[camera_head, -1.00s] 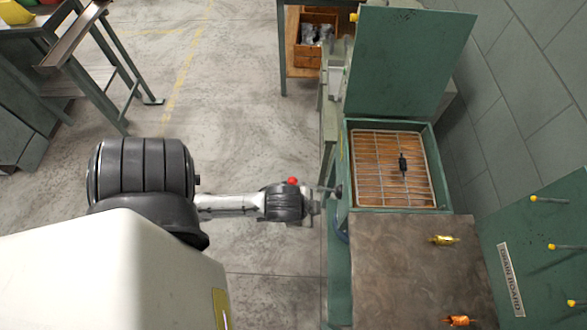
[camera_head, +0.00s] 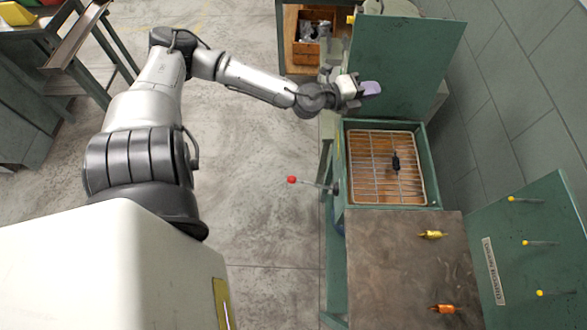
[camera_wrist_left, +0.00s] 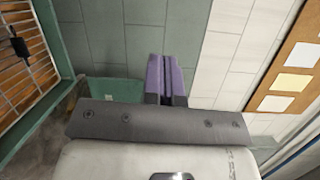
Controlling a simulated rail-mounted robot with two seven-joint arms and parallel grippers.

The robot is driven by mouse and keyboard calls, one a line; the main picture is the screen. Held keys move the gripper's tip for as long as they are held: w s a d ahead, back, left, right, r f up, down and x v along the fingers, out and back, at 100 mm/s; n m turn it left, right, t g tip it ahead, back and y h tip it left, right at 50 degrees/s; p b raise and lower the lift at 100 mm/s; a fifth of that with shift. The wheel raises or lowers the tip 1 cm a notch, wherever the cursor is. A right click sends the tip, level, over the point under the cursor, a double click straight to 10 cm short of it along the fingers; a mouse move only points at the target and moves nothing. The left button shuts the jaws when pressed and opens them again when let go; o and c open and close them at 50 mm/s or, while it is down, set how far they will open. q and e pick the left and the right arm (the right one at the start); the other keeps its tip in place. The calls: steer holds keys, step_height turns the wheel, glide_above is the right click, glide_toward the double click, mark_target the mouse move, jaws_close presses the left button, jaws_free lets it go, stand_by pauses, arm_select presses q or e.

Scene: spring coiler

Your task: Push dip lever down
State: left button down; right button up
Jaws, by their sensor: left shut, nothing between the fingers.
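The dip lever is a thin rod with a red knob (camera_head: 292,180), sticking out to the left from the side of the green dip tank (camera_head: 433,170). It also appears to slope slightly; its exact angle is hard to tell from above. The tank holds a wire rack (camera_head: 362,165) with a dark part (camera_head: 396,163) lying on it. My left gripper (camera_head: 371,88) is shut and empty, up by the tank's raised green lid (camera_head: 420,45), well apart from the lever. Its purple fingers (camera_wrist_left: 167,76) show pressed together in the left wrist view, where the lever does not show. My right gripper is not in view.
A metal-topped bench (camera_head: 395,275) with a yellow part (camera_head: 432,234) and an orange part (camera_head: 445,308) adjoins the tank. A green board with yellow-tipped pegs (camera_head: 525,242) stands right. A wooden box (camera_head: 308,52) sits at the back. Open floor surrounds the knob.

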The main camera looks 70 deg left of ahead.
arm_select(q)
steer(key=s+d+f+m+g+h, duration=0.3)
steer(key=s+f+m+g+h, duration=0.3)
steer(key=f+g, duration=0.35)
steer(key=s+a+f+n+g+y, duration=0.2)
steer(key=s+a+f+n+g, duration=0.2)
steer(key=s+g, duration=0.6)
step_height(320, 180, down, 3)
steer(key=shift+s+r+y, duration=0.2)
steer(key=shift+s+y, duration=0.1)
steer(key=shift+s, duration=0.65)
steer(key=shift+g, duration=0.25)
steer(key=shift+f, duration=0.1)
